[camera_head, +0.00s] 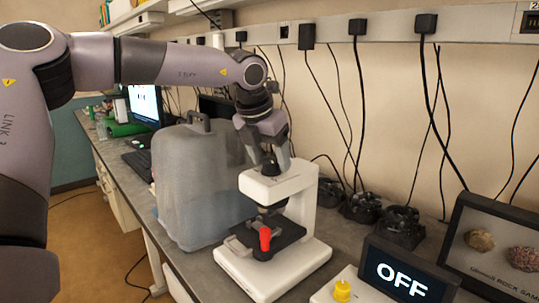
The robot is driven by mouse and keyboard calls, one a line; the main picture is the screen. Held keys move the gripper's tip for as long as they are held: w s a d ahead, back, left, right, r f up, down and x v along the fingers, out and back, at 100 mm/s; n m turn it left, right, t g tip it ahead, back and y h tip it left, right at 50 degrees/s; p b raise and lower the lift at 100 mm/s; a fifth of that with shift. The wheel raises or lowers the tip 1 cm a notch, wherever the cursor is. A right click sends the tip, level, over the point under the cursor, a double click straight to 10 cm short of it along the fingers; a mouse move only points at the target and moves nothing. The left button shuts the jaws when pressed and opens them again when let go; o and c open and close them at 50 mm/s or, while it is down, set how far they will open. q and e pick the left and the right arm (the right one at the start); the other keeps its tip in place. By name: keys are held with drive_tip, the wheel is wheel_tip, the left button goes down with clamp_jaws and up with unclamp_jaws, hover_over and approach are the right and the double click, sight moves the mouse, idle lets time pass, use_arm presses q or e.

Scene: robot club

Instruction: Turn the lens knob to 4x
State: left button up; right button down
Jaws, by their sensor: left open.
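A white microscope (310,188) with a black stage stands on the bench. A red part (265,238) stands upright at the front of its stage. A yellow knob (342,291) sits on a pale box at the bottom edge, in front of a black display (395,272) that reads "OFF". I see no 4x mark, and cannot tell from labels which part is the lens knob. My left gripper (271,163) is open and points down at the top of the microscope, around or just behind its black eyepiece; contact is unclear. My right gripper is out of view.
Black devices (398,228) with cables line the wall. A framed rock display (497,248) stands at the right. A monitor (145,104) and keyboard are farther back.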

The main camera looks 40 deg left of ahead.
use_arm(q)
drive_tip(key=c, duration=1)
drive_tip(key=shift+c, duration=0.2)
